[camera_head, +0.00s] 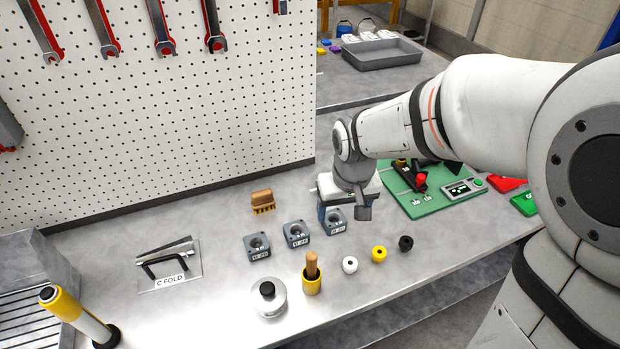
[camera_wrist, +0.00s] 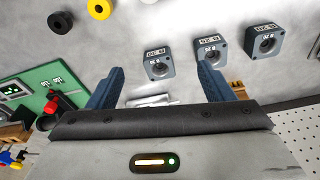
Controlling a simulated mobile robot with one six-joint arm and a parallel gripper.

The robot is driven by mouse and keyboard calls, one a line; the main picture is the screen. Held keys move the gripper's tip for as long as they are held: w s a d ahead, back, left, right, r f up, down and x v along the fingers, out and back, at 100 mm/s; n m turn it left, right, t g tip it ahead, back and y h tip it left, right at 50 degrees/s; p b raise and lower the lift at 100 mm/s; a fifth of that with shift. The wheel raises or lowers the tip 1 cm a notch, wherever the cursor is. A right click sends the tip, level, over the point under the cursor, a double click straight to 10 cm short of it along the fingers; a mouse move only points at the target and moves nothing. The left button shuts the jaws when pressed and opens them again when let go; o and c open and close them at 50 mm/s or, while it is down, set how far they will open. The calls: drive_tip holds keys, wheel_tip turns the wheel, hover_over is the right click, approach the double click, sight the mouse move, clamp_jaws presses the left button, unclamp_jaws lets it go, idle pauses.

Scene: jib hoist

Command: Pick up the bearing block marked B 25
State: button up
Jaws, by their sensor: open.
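Three grey-blue bearing blocks with round bores stand in a slanted row on the bench. The middle block's label appears to read B 25 (camera_head: 296,234); it also shows in the wrist view (camera_wrist: 208,46), beyond the right fingertip. The left block, seemingly B 20 (camera_head: 257,247), is at the right in the wrist view (camera_wrist: 263,40). The right block, seemingly B 30 (camera_head: 335,221), lies ahead between the finger lines in the wrist view (camera_wrist: 157,62). My gripper (camera_wrist: 158,85) is open and empty, low beside the B 30 block, and partly hides it in the head view (camera_head: 342,204).
A green board (camera_head: 425,193) is to the right; a pegboard (camera_head: 150,120) rises behind.

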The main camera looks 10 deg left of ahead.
drive_tip(key=n+p, duration=0.2)
hover_over(296, 231)
drive_tip(key=s, duration=0.1)
wheel_tip(296, 231, down, 4)
drive_tip(key=shift+d+f, duration=0.1)
drive_tip(key=shift+f, duration=0.1)
drive_tip(key=shift+w+f+p, duration=0.2)
drive_tip(key=shift+w+f, duration=0.05)
drive_tip(key=shift+f, duration=1.7)
drive_tip(key=shift+w+f+p, duration=0.2)
drive_tip(key=shift+f, duration=1.75)
drive_tip(key=shift+c, duration=0.4)
drive_tip(key=c, duration=1.3)
